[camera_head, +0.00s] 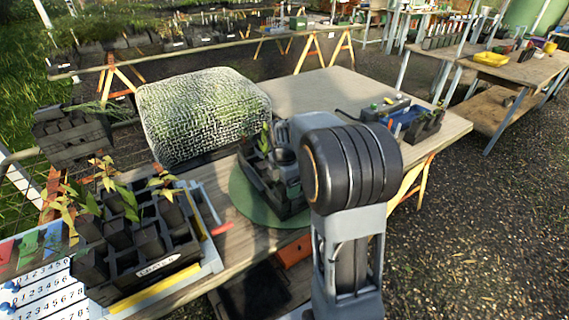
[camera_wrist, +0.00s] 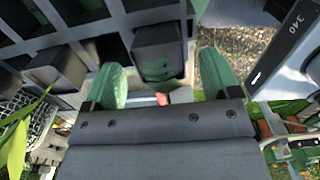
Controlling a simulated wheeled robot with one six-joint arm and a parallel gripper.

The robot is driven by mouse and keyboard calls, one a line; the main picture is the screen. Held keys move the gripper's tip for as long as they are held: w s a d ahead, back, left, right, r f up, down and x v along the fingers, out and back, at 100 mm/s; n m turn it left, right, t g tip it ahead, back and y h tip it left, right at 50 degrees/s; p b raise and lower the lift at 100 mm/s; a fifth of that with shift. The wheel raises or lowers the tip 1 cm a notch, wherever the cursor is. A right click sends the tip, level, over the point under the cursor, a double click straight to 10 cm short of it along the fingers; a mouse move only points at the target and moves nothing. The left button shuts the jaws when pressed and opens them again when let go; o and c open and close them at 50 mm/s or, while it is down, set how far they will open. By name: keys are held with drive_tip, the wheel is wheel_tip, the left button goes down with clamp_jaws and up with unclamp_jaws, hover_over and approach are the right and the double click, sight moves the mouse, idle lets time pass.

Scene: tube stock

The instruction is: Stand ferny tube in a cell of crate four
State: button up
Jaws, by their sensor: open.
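A black crate (camera_head: 112,285) of square cells stands at the front left of the bench; its white label is too blurred to read surely. It holds several dark tubes with yellow-green leaves. Another dark crate (camera_head: 88,150) at the left has fine, feathery foliage (camera_head: 88,107) above it; I cannot tell whether this is the ferny tube. My gripper (camera_wrist: 163,80) is open, its green fingers spread in the wrist view. A dark square tube (camera_wrist: 160,45) shows between and beyond them, against a grid of crate cells. Any plant in that tube is hidden. My arm hides the gripper's fingers in the head view.
A small dark crate (camera_head: 258,178) with a little plant sits on a round green mat (camera_head: 240,195) mid-bench. A mesh-covered hump (camera_head: 200,115) stands behind. A tool tray (camera_head: 400,112) lies at the back right. The bench's far end (camera_head: 310,92) is clear.

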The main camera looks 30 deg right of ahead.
wheel_tip(320, 180, up, 11)
drive_tip(key=shift+r+p, duration=0.15)
drive_tip(key=shift+p, duration=0.2)
idle(0.5)
